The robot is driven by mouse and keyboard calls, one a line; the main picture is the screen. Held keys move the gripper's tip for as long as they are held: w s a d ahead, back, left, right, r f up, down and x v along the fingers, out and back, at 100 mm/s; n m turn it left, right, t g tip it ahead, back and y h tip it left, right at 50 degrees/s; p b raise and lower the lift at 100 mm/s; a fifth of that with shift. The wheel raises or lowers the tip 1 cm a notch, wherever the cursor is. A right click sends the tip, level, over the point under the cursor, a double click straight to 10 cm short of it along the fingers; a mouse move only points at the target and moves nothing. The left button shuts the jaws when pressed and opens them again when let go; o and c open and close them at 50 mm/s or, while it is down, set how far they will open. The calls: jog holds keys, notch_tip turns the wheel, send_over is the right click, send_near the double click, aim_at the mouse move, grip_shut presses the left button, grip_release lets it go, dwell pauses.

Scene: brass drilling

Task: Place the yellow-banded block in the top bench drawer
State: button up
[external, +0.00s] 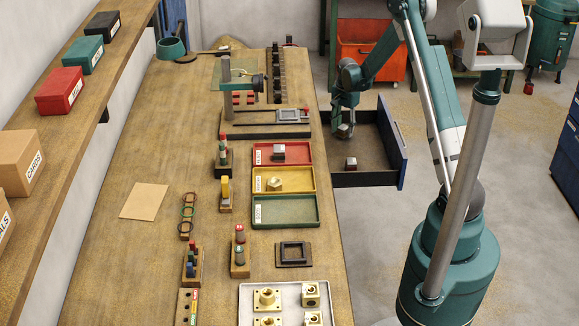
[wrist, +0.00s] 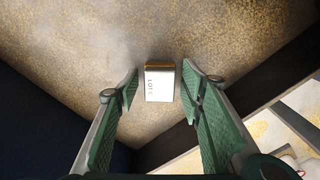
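An open bench drawer (external: 380,180) with a dark front sticks out from the right side of the bench. A small dark block with a pale top (external: 351,163) lies on its floor near the bench side. The wrist view shows a block (wrist: 160,84) with a white face marked "LOT" and a yellow-brown strip along its far edge. My gripper (external: 345,132) is over the drawer, just behind the block in the external view. In the wrist view my gripper (wrist: 160,92) has its green-padded fingers apart, one on each side of the block, with gaps showing.
Red (external: 300,148), yellow (external: 312,180) and green (external: 285,223) trays line the bench edge; the red one holds another block (external: 279,152). A drawer wall (wrist: 270,90) runs close on the right in the wrist view. The drawer floor around the block is clear.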

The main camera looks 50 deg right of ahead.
aim_at(343, 127)
notch_tip(343, 127, up, 12)
jog(key=p, duration=0.2)
jog(key=shift+f, duration=0.2)
dwell(0.3)
dwell(0.4)
jog(key=s+a+r+n+t, duration=0.2)
jog(key=s+a+r+n, duration=0.25)
jog(key=a+r, duration=0.7)
jog(key=s+a+r+n+t, duration=0.1)
jog(key=s+a+r+n, duration=0.35)
jog(key=a+r, duration=0.7)
jog(key=s+a+r+n+t, duration=0.1)
jog(key=s+a+n, duration=0.3)
jog(key=s+a, duration=0.5)
jog(key=s+a+r+n+t, duration=0.2)
jog(key=s+a+n, duration=0.3)
jog(key=s+a, duration=0.4)
jog(key=s+t, duration=0.1)
jog(key=s, duration=0.4)
jog(key=shift+a+r, duration=0.2)
jog(key=shift+a, duration=0.05)
